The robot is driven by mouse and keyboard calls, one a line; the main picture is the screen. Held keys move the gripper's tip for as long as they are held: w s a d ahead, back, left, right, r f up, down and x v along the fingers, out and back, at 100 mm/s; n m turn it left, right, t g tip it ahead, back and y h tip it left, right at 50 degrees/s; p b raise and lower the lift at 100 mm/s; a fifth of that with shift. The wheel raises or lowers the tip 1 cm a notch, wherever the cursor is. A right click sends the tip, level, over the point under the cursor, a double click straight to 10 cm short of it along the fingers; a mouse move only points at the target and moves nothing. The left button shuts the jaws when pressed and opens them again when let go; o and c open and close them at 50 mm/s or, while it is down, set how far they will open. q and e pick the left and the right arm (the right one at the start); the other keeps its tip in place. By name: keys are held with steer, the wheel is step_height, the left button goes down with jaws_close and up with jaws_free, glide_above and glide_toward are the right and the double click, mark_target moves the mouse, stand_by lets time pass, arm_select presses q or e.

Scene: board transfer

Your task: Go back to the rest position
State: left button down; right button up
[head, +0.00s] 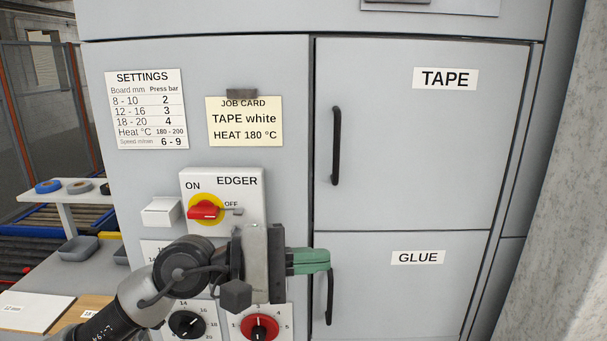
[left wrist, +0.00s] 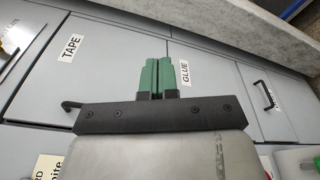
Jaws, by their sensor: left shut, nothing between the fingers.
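My left gripper (head: 312,261) has green fingers that are shut with nothing between them. It is in front of the grey cabinet (head: 285,120), over the edge between the dial panel and the GLUE door (head: 400,290). In the left wrist view the closed green fingers (left wrist: 158,78) point at the cabinet front between the TAPE label (left wrist: 72,47) and the GLUE label (left wrist: 185,71). Both doors look closed. My right gripper is in neither view.
The EDGER switch (head: 205,211) with a red knob sits just above my left wrist. The TAPE door handle (head: 336,145) and GLUE door handle (head: 330,297) stick out. Dials (head: 258,328) lie below the arm. A shelf with tape rolls (head: 48,187) is at left.

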arm_select(q)
steer(key=a+n+t, duration=0.4)
steer(key=n+t, duration=0.4)
steer(key=n, duration=0.6)
steer(key=a+n+t, duration=0.3)
steer(key=n+t, duration=0.4)
steer(key=n, duration=0.6)
steer(key=a+f+n+y, duration=0.6)
steer(key=f+n+y, duration=0.3)
steer(key=n, duration=0.4)
steer(key=a+f+n+y, duration=0.6)
steer(key=f+n+y, duration=0.3)
steer(key=n, duration=0.4)
steer(key=s+a+f+n+g+h, duration=0.1)
steer(key=s+f+n+g, duration=0.4)
steer(key=s+f+g, duration=0.5)
steer(key=s+a+f+n+g, duration=0.2)
steer(key=s+f+n+g, duration=0.3)
steer(key=s+f, duration=0.6)
step_height(320, 180, down, 24)
steer(key=s+b, duration=0.2)
steer(key=s+a+f+g+b, duration=0.1)
steer(key=s+a+f, duration=0.1)
steer(key=s+f, duration=1.4)
step_height(320, 180, down, 3)
steer(key=shift+s+a+f+g+b, duration=0.15)
steer(key=shift+s+a+g+b, duration=0.15)
steer(key=shift+a+g, duration=0.1)
